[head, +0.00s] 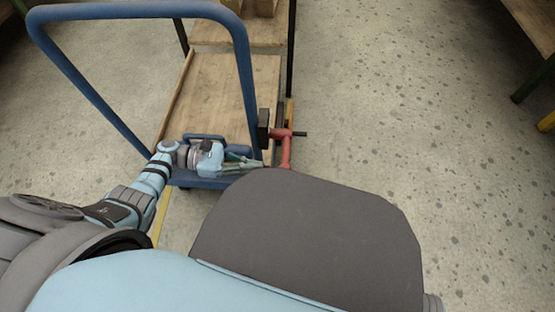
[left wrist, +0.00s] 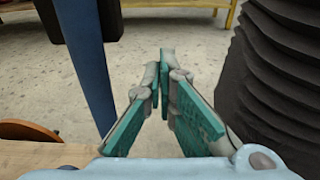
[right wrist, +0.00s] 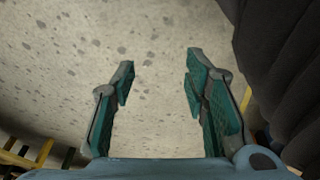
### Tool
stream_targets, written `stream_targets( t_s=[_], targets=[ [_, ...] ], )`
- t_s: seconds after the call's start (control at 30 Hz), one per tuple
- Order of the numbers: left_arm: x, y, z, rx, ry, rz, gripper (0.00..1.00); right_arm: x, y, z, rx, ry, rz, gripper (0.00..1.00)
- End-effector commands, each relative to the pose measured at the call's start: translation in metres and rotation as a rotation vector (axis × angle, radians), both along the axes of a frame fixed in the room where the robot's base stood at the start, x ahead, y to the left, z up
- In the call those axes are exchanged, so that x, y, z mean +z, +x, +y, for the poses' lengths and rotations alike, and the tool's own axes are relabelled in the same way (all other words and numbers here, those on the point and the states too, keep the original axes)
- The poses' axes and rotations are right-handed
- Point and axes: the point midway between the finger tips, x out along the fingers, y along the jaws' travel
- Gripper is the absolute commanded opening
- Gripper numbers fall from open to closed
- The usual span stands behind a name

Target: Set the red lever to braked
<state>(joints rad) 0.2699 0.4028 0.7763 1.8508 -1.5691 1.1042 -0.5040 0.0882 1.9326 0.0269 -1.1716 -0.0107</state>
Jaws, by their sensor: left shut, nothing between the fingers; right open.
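The red lever (head: 286,151) is at the near right corner of a blue-framed cart, beside the upright of its handle (head: 243,75). A dark pin sticks out to the right from its upper end, and my grey body hides its lower end. My left gripper (head: 261,161) is shut and empty, with its tips just left of the red lever; whether they touch it I cannot tell. In the left wrist view its fingers (left wrist: 167,85) meet with nothing between them. My right gripper (right wrist: 158,80) is open and empty above bare floor, seen only in the right wrist view.
The cart has a wooden deck (head: 220,90) and a black block (head: 263,128) beside the lever. A blue post (left wrist: 85,60) stands left of the left fingers. Wooden tables (head: 535,25) stand at the right edge. The floor to the right is clear.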

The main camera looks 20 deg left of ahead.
Motion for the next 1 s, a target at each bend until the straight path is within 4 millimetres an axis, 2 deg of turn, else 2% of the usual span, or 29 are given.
stream_targets(
  t_s=[0.13, 0.33, 0.43, 0.6, 1.0],
  targets=[
    [-0.005, 0.008, -0.031, -0.001, -0.003, -0.002, 0.0, 0.005, -0.001, 0.001, 0.005, -0.001, 0.003, 0.41],
    [-0.011, 0.018, -0.072, 0.0, -0.002, -0.003, 0.0, 0.023, -0.004, 0.003, 0.016, -0.005, 0.01, 0.41],
    [0.009, 0.016, -0.065, 0.0, 0.003, -0.004, 0.0, 0.021, -0.004, 0.002, 0.015, -0.005, 0.012, 0.41],
    [0.025, 0.016, -0.062, 0.001, 0.001, -0.002, 0.0, 0.026, -0.005, 0.003, 0.017, -0.006, 0.014, 0.41],
    [0.029, 0.016, -0.061, 0.001, 0.0, 0.001, 0.0, 0.027, -0.006, 0.002, 0.018, -0.007, 0.015, 0.41]
  ],
)
